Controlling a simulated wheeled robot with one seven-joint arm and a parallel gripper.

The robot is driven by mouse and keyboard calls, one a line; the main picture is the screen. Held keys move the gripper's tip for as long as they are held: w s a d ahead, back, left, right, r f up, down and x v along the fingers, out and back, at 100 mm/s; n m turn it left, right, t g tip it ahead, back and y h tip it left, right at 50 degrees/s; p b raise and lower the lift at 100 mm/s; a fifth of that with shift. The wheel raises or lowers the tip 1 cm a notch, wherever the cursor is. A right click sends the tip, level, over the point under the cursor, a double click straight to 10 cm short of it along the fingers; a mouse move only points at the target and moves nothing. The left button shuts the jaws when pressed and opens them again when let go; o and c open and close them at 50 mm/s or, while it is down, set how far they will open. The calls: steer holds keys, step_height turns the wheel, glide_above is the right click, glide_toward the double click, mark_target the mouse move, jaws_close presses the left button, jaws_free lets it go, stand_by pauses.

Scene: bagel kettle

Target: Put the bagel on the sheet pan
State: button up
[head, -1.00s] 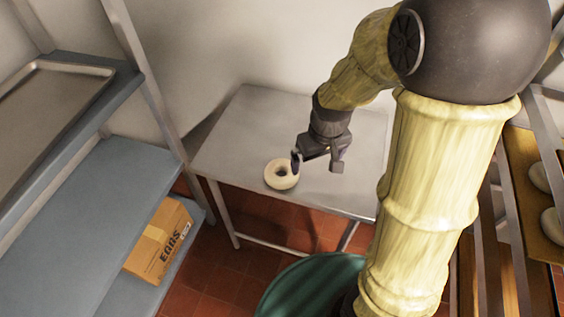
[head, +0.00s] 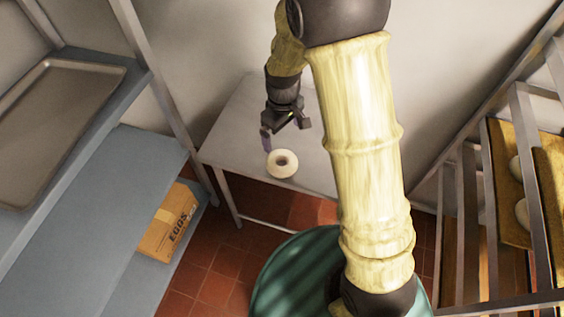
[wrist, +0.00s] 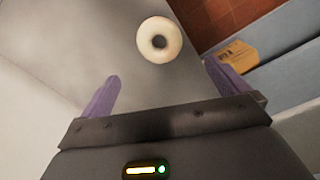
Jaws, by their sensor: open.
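A pale, ring-shaped bagel (head: 283,164) lies near the front edge of the steel table (head: 231,143). In the wrist view the bagel (wrist: 159,39) is ahead of the fingertips, apart from both. My gripper (head: 284,133) is above the table, just behind the bagel in the head view. In the wrist view my gripper (wrist: 160,88) has its two purple fingers wide apart with nothing between them. An empty metal sheet pan (head: 62,125) lies on the upper blue shelf at the left.
A cardboard egg box (head: 168,222) sits on a low shelf at the left; a bare blue shelf (head: 105,215) is above it. A rack (head: 530,180) at the right holds a tray (head: 500,160) with bagels. Shelf posts (head: 150,75) stand between pan and table.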

glide_toward(282, 160)
steer(key=shift+s+d+f+p, duration=0.1)
steer(key=shift+s+f+p, duration=0.2)
steer(key=shift+s, duration=0.3)
steer(key=shift+s+f+p, duration=0.15)
steer(key=shift+s+f, duration=0.2)
steer(key=shift+s, duration=0.2)
steer(key=shift+f, duration=0.45)
steer(key=shift+f, duration=0.1)
steer(key=shift+w+f+p, duration=0.15)
steer(key=shift+f+p, duration=0.2)
steer(key=shift+f, duration=0.9)
steer(key=shift+w+f+p, duration=0.15)
steer(key=shift+f+p, duration=0.2)
steer(key=shift+f, duration=0.9)
steer(key=shift+c, duration=0.2)
steer(key=c, duration=0.7)
step_height(282, 160, up, 10)
steer(key=shift+r+b, duration=0.1)
steer(key=shift+b, duration=0.55)
